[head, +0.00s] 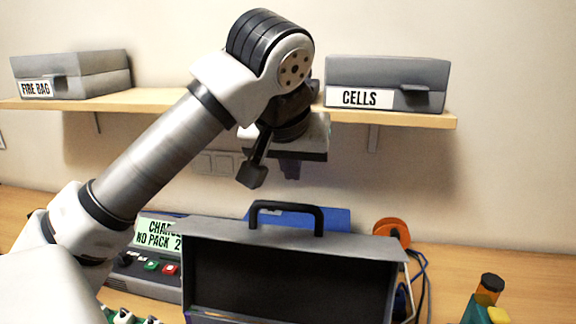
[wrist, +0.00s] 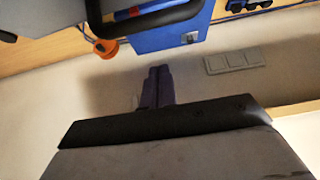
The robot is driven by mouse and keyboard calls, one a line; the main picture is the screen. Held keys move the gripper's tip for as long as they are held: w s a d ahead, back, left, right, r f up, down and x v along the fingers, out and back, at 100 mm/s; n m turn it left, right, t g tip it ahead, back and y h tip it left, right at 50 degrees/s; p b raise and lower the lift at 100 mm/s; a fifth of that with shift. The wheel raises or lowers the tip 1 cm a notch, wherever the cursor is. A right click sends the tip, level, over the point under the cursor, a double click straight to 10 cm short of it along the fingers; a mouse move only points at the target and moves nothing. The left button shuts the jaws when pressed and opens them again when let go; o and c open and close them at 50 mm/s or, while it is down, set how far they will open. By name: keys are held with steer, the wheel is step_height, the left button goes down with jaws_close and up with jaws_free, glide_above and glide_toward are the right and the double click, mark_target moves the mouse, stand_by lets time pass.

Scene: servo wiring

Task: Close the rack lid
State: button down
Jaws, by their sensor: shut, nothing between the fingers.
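The grey rack lid (head: 222,233) stands raised at the bottom centre of the head view, with its dark inside facing me. A black carrying handle (head: 286,205) is on its top edge. The handle also shows at the top of the wrist view (wrist: 150,20). My gripper (head: 290,172) is above and behind the lid in the head view, apart from it. In the wrist view its dark purple fingers (wrist: 160,84) are together and empty. The lower part of the rack is cut off by the frame.
A charger (head: 150,270) with a lit display stands left of the lid. A blue box (wrist: 165,32) and an orange reel (head: 391,232) are behind it. A wall shelf (head: 235,100) holds a FIRE BAG case (head: 70,72) and a CELLS case (head: 385,75).

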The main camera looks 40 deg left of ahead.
mark_target(288, 228)
steer(key=shift+s+d+f+b, duration=0.35)
steer(key=shift+s+f+b, duration=0.1)
steer(key=shift+s+f, duration=0.1)
steer(key=shift+s+d+f+b, duration=0.3)
steer(key=shift+s+f+b, duration=0.15)
steer(key=shift+f, duration=0.1)
steer(key=shift+s+d, duration=0.25)
steer(key=shift+s, duration=0.1)
steer(key=shift+f+b, duration=0.1)
steer(key=shift+b, duration=0.3)
